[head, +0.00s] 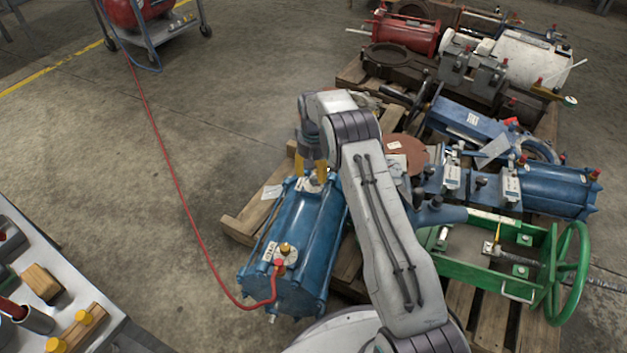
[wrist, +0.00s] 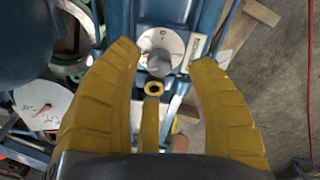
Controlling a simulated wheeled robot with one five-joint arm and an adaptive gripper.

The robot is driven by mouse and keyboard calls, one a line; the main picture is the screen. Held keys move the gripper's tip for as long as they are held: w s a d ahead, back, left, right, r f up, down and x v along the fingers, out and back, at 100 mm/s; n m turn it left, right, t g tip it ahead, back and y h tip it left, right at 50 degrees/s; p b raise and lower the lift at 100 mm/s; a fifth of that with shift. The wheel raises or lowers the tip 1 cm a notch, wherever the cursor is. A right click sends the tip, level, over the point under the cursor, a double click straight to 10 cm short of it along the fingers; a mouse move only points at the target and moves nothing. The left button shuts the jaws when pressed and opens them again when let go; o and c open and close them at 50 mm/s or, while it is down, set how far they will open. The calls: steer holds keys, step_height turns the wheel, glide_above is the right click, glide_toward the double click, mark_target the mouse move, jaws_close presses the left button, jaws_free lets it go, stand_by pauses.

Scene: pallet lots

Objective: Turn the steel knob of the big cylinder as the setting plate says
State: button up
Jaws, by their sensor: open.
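The big blue cylinder (head: 308,225) lies on a pallet, left of my arm in the head view. In the wrist view its steel knob (wrist: 160,62) stands on a round white dial (wrist: 150,40) with small marks, too small to read.
A brass knob (head: 285,249) and a red hose (head: 180,185) are at the cylinder's near end. A green frame with a handwheel (head: 570,272) and other blue cylinders (head: 555,190) crowd the right. Bare floor lies left; a tool bench (head: 75,300) stands lower left.

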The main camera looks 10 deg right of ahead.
mark_target(313, 177)
steer(key=shift+f+b, duration=0.45)
steer(key=shift+f, duration=1.1)
steer(key=shift+o, duration=0.2)
jaws_close()
